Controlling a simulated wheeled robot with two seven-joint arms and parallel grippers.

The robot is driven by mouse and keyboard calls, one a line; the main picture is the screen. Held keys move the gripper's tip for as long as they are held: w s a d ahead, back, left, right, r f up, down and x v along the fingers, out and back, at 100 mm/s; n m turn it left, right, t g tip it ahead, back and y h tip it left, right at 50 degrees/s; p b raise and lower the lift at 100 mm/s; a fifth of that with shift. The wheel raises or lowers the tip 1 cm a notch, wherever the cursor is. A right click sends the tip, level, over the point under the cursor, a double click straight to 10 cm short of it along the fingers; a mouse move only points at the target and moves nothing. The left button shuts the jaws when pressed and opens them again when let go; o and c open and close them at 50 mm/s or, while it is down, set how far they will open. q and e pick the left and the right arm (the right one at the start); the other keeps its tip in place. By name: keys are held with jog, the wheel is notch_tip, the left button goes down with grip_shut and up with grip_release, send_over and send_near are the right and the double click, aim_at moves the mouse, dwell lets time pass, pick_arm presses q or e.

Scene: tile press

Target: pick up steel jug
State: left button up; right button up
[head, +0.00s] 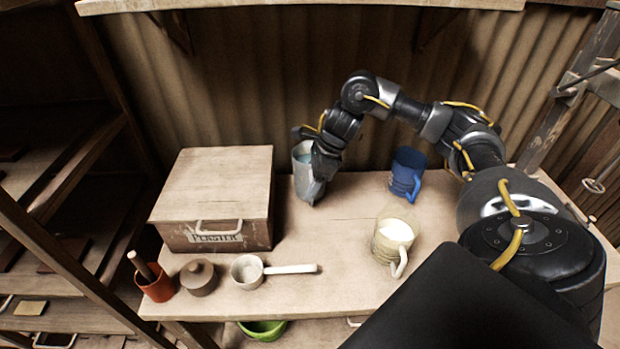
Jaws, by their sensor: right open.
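The steel jug (302,178) stands on the wooden worktop, just right of the plaster box. Bluish contents show inside its rim. My right gripper (318,162) is at the right side of the jug, pointing down, with its jaws open. It hides the right part of the jug, and I cannot tell whether the fingers touch it. My left gripper is not in view.
A wooden box labelled plaster (215,190) stands left of the jug. A blue mug (406,172) and a cream jug (392,238) stand to the right. A white-handled ladle (262,270), a lidded pot (199,277) and an orange cup (157,286) line the front left. The middle worktop (325,235) is clear.

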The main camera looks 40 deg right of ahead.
jog(key=shift+r, duration=0.1)
jog(key=c, duration=1.5)
jog(key=shift+o, duration=0.2)
jog(key=shift+w+r, duration=0.15)
jog(key=shift+r, duration=0.05)
